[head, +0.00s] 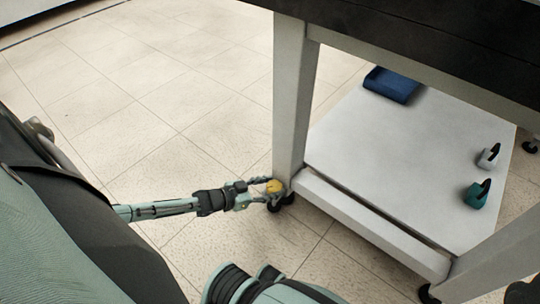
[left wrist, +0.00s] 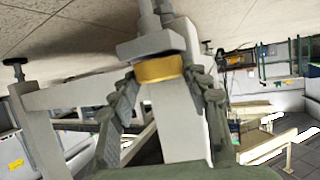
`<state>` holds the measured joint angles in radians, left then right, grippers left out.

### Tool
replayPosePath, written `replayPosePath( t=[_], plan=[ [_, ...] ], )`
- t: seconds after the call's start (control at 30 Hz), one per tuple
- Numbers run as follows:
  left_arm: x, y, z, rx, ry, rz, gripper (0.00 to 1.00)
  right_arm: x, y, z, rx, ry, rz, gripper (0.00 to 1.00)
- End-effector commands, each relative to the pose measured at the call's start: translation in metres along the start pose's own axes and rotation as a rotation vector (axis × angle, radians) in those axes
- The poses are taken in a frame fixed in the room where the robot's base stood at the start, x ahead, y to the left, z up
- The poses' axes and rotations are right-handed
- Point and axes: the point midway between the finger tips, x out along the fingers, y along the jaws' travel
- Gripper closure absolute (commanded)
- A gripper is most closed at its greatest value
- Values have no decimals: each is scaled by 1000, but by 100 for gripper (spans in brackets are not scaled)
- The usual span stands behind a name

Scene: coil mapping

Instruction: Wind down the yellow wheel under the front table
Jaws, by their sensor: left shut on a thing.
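The yellow wheel (head: 274,186) sits at the foot of the table's near-left leg, close above a black caster. My left gripper (head: 262,189) reaches it from the left, low over the floor, with its fingers around the wheel. In the left wrist view the yellow wheel (left wrist: 159,68) lies between the two fingers of my left gripper (left wrist: 163,88), which are shut on it. The front table (head: 292,100) has white legs and a dark top. My right gripper does not show in the views.
The table's white lower shelf (head: 400,160) holds a blue tray (head: 391,85), a teal item (head: 476,194) and a grey item (head: 488,156). Another caster (head: 428,294) is at the near right. The tiled floor left of the table is clear.

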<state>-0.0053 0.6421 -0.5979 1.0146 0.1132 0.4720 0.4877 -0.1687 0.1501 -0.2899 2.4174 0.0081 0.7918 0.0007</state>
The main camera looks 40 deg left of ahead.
Motion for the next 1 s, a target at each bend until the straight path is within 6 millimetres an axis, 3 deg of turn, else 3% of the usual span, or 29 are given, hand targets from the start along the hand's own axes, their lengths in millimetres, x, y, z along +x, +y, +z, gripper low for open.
replayPosePath(
  t=[0.1,0.13,0.27,0.67,1.0],
  plan=[
    [1,0,-1,-1,2,-1,82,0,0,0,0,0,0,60],
    [1,0,-1,0,2,-2,50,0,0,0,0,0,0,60],
    [1,0,-1,0,2,-1,34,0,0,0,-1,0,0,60],
    [-6,0,0,-1,0,-1,32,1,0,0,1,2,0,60],
    [-72,1,1,0,-2,1,32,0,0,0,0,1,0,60]
  ],
)
